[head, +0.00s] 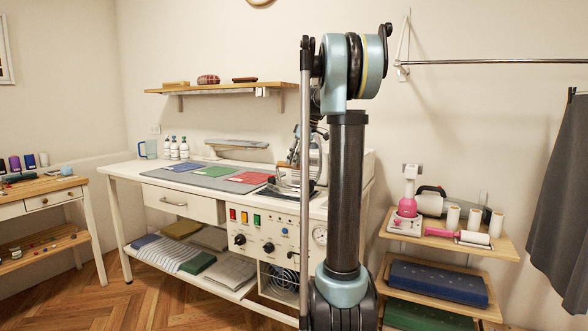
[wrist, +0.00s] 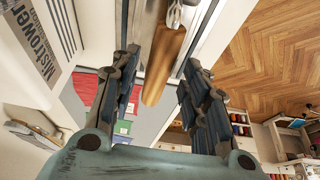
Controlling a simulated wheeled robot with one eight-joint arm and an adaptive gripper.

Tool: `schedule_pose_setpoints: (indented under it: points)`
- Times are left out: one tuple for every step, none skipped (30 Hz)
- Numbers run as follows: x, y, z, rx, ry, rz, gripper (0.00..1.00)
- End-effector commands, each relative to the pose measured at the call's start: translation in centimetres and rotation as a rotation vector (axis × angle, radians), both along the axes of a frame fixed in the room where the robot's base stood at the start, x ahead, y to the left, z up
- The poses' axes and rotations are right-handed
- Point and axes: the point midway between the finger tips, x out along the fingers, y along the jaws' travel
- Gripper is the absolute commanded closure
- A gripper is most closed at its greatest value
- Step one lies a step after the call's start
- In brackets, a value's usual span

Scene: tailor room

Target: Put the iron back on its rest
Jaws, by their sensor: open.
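The iron (head: 287,186) is at the right end of the white worktable, near a dark pad (head: 272,193); my arm hides part of it. In the wrist view its brown wooden handle (wrist: 163,65) runs lengthwise between my fingers, with a metal part at its top end. My gripper (wrist: 160,58) is open, with a finger on each side of the handle and a visible gap on both sides. In the head view my gripper is over the right end of the table, mostly hidden by my arm. I cannot clearly tell the rest from the pad.
A control panel (head: 262,232) is below. A white body with lettering (wrist: 32,45) stands close by in the wrist view. A shelf with spools (head: 474,216) is on the right.

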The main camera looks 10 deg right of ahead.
Motion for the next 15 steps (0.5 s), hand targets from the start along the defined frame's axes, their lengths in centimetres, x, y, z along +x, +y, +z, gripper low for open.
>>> schedule_pose_setpoints:
  points:
    - [-0.2,-0.4,1.0,0.0,0.001,-0.002,0.58]
    - [-0.4,-0.5,1.5,0.0,0.0,-0.002,0.58]
    - [-0.5,-0.8,2.3,0.0,0.0,-0.002,0.58]
    - [-0.6,-1.0,2.8,0.0,0.0,-0.002,0.58]
    - [-0.8,-1.1,3.4,0.0,0.0,-0.001,0.58]
    - [-0.9,-1.3,4.1,0.0,0.0,-0.001,0.58]
    - [-1.0,-1.5,4.5,0.0,0.0,-0.001,0.58]
    - [-1.1,-1.6,5.0,0.0,0.0,-0.001,0.58]
    - [-1.3,-1.8,5.5,0.0,0.0,-0.001,0.58]
    - [-1.4,-1.9,5.9,0.0,0.0,-0.001,0.58]
    - [-1.4,-2.0,6.3,0.0,0.0,-0.001,0.58]
    - [-1.5,-2.2,6.7,0.0,0.0,-0.001,0.58]
    - [-1.6,-2.3,6.9,0.0,0.0,-0.001,0.58]
    - [-1.6,-2.3,7.1,0.0,0.0,-0.001,0.58]
    - [-1.7,-2.4,7.4,0.0,0.0,-0.001,0.58]
